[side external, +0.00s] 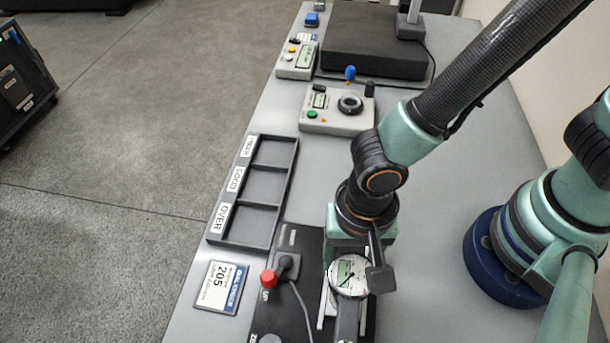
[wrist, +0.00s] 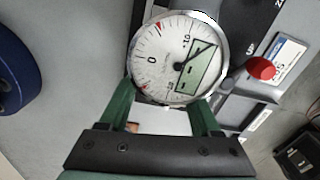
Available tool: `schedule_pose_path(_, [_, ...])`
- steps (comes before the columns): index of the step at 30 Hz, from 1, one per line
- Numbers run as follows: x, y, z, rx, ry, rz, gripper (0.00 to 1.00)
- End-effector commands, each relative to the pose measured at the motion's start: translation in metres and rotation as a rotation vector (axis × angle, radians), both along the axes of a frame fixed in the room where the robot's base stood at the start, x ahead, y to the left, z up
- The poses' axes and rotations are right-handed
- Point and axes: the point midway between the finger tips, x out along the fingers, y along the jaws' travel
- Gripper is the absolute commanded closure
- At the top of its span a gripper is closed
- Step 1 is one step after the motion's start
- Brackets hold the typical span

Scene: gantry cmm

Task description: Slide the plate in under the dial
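The dial (side external: 349,275) is a round white gauge with a small screen, on a stand over a black base. It fills the upper middle of the wrist view (wrist: 160,62), its needle resting across the face. My gripper (wrist: 163,108) is right at the dial, with its two green fingers on either side of a pale, shiny plate (wrist: 158,122). The fingers appear shut on the plate's sides. The plate's far end is hidden behind the dial, so I cannot tell how far under it reaches. In the side view the gripper mostly hides the plate.
A black tray (side external: 236,244) with three labelled, empty compartments lies to the left. A red-knobbed lever (side external: 268,278) stands close beside the dial, with a cable. A 205 card (side external: 219,287) lies near the table's left edge. Grey instruments (side external: 337,123) and a dark slab sit farther back.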

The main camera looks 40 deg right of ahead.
Motion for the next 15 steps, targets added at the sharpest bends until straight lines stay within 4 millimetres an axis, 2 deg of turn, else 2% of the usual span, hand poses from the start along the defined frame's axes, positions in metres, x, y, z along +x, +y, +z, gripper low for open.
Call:
schedule_pose_path(10, [0.000,-0.001,0.001,-0.001,0.001,-0.002,0.35])
schedule_pose_path(15, [0.001,0.000,0.015,0.002,-0.002,-0.002,0.35])
